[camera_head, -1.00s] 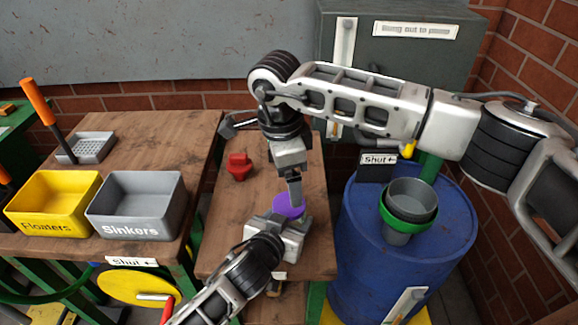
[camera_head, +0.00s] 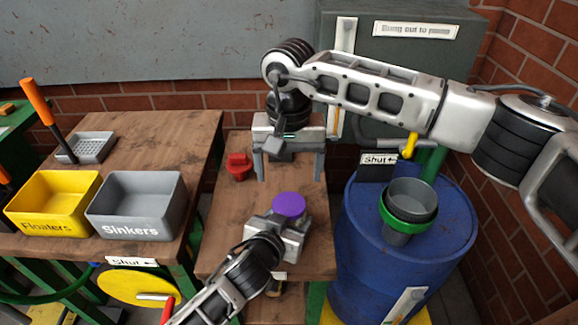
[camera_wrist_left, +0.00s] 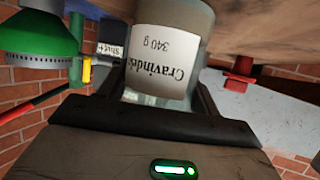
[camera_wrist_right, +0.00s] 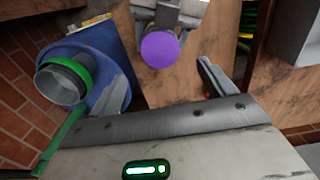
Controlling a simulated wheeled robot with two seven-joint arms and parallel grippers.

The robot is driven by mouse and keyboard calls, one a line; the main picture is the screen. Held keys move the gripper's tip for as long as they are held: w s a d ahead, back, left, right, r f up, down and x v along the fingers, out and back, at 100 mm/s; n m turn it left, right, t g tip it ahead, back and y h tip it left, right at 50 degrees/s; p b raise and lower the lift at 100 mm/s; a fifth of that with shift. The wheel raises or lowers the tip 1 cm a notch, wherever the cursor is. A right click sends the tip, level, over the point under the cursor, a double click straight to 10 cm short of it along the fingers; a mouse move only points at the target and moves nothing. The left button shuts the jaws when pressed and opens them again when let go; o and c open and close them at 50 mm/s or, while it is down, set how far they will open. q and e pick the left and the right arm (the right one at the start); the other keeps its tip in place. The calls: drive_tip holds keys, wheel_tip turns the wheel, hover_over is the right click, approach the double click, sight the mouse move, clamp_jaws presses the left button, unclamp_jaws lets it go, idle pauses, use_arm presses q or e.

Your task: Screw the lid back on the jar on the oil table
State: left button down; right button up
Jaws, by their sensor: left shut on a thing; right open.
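The purple lid (camera_head: 289,205) sits on top of the jar, seen from above in the head view and also in the right wrist view (camera_wrist_right: 160,49). The jar (camera_wrist_left: 168,55) is clear with a white label and shows in the left wrist view, between the fingers. My left gripper (camera_head: 284,232) is shut around the jar on the oil table (camera_head: 225,225). My right gripper (camera_head: 290,174) is open and empty, above and behind the lid, apart from it. Whether the lid is fully seated I cannot tell.
A red object (camera_head: 238,167) stands on the oil table left of my right gripper. A blue barrel (camera_head: 350,235) with a grey and green cup (camera_head: 408,205) is at right. Yellow (camera_head: 50,238) and grey (camera_head: 140,232) bins stand on the left table.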

sight(288, 203)
drive_tip(key=shift+f, duration=4.05)
drive_tip(key=c, duration=1.1)
drive_tip(key=m, duration=0.6)
drive_tip(key=shift+m, duration=0.4)
drive_tip(key=m, duration=0.7)
